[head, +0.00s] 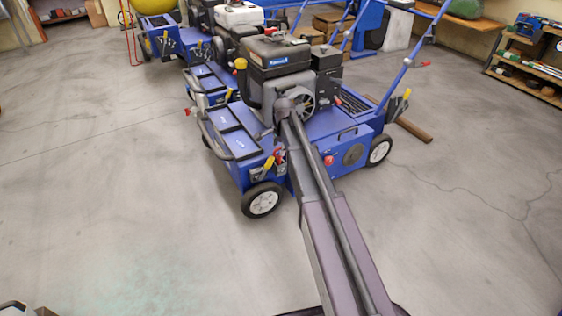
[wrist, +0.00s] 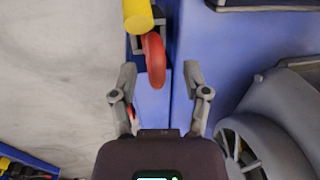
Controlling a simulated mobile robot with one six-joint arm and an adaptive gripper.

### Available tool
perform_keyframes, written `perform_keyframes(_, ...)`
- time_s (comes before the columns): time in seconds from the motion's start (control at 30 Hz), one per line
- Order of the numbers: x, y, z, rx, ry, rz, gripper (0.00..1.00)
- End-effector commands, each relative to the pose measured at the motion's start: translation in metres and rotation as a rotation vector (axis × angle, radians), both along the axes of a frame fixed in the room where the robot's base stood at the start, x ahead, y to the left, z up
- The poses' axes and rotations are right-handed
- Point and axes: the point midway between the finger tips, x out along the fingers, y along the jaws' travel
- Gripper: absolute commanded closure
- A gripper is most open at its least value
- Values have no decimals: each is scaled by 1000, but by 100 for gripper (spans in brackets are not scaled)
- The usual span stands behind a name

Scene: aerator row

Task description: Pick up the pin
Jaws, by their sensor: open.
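In the wrist view a red curved piece (wrist: 153,58), perhaps the pin's handle, sits at a small grey bracket on the blue machine. A yellow cylinder (wrist: 138,15) covers part of its upper end. No separate pin shaft can be made out. My gripper (wrist: 160,74) is open and empty, its two fingers spread. The lower end of the red piece shows between the fingertips, a little left of the middle; I cannot tell the depth gap. In the head view the yellow handle (head: 268,163) is at the near machine's front corner; my gripper cannot be made out there.
The near blue aerator (head: 350,155) carries a black engine (head: 277,55) close to my arm. In the wrist view a grey engine housing (wrist: 285,115) is at the right. More aerators stand behind. A wooden beam (head: 412,130) lies at the right. The floor to the left is clear.

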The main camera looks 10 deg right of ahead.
Motion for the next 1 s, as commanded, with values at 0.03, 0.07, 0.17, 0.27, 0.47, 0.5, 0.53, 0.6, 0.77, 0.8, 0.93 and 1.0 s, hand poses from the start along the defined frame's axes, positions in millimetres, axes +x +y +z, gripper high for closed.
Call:
perform_keyframes(0.03,1,0,-6,0,0,0,40)
perform_keyframes(0.07,1,0,-7,0,0,0,40)
perform_keyframes(0.17,1,0,-9,0,0,0,40)
perform_keyframes(0.27,1,0,-9,0,0,0,40)
perform_keyframes(0.47,1,0,-8,0,0,0,40)
perform_keyframes(0.5,1,0,-8,0,0,0,40)
perform_keyframes(0.53,1,0,-8,0,0,0,40)
perform_keyframes(0.6,1,0,-8,0,0,-1,40)
perform_keyframes(0.77,1,0,-8,0,0,-1,40)
perform_keyframes(0.8,1,0,-8,0,0,-1,42)
perform_keyframes(0.93,1,0,-8,0,0,-1,81)
perform_keyframes(1.0,1,0,-8,0,0,-1,100)
